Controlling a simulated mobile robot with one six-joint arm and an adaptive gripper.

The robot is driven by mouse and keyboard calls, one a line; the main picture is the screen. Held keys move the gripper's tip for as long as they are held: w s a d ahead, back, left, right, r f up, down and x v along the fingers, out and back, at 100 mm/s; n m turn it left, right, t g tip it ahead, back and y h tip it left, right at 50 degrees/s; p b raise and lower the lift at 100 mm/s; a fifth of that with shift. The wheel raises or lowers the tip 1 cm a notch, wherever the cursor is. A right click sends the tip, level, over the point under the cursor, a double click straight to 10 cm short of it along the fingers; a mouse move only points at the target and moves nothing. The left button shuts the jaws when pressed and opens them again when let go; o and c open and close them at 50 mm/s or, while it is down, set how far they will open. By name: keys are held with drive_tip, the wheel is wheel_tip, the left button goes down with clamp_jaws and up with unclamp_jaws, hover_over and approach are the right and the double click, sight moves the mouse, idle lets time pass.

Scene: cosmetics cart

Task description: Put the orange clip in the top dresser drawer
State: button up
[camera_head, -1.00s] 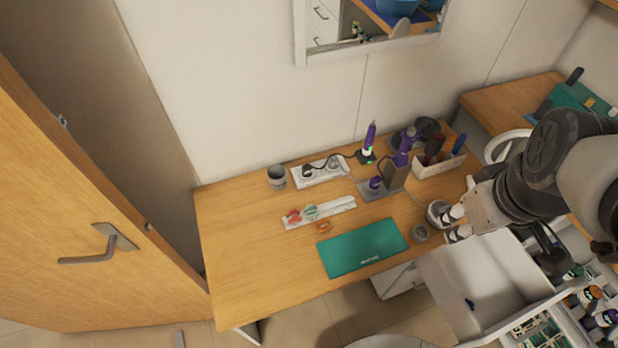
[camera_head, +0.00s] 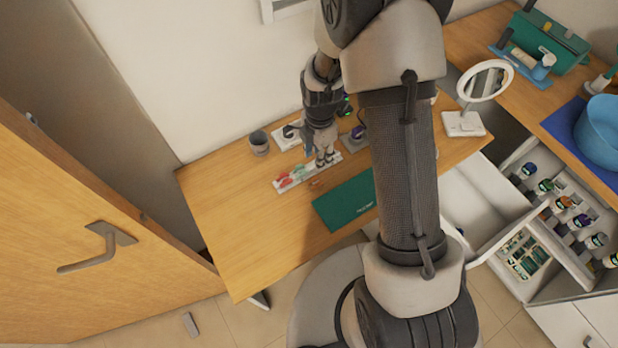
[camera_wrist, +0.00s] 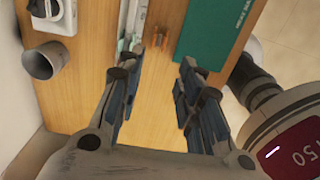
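The orange clip (camera_head: 315,183) lies on the wooden desk between the white strip and the green mat. In the wrist view the orange clip (camera_wrist: 160,47) shows on bare wood, ahead of the gap between my fingers. My gripper (camera_wrist: 157,75) is open and empty, fingers pointing toward the clip. In the head view my gripper (camera_head: 325,158) hangs over the strip, beyond the clip. A white drawer (camera_head: 476,200) stands pulled open at the right, partly hidden by my arm; I cannot tell what lies inside it.
The white strip (camera_head: 306,172) holds red and green clips. The green mat (camera_head: 343,202) lies beside it. A grey cup (camera_head: 259,143) and a power strip (camera_head: 287,136) stand behind. A round mirror (camera_head: 487,80) and an open drawer of bottles (camera_head: 560,200) are at right. The desk's left side is clear.

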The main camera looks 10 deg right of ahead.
drive_tip(key=b, duration=0.2)
approach(316, 179)
wheel_tip(316, 179, down, 5)
drive_tip(key=shift+s+d+f, duration=0.1)
drive_tip(key=shift+d, duration=0.05)
drive_tip(key=shift+f+b, duration=0.95)
drive_tip(key=shift+f, duration=1.8)
drive_tip(key=shift+r, duration=0.1)
drive_tip(key=shift+c, duration=0.5)
drive_tip(key=c, duration=0.5)
drive_tip(key=shift+o, duration=0.2)
wheel_tip(316, 179, up, 20)
drive_tip(key=p, duration=0.4)
drive_tip(key=shift+p, duration=0.4)
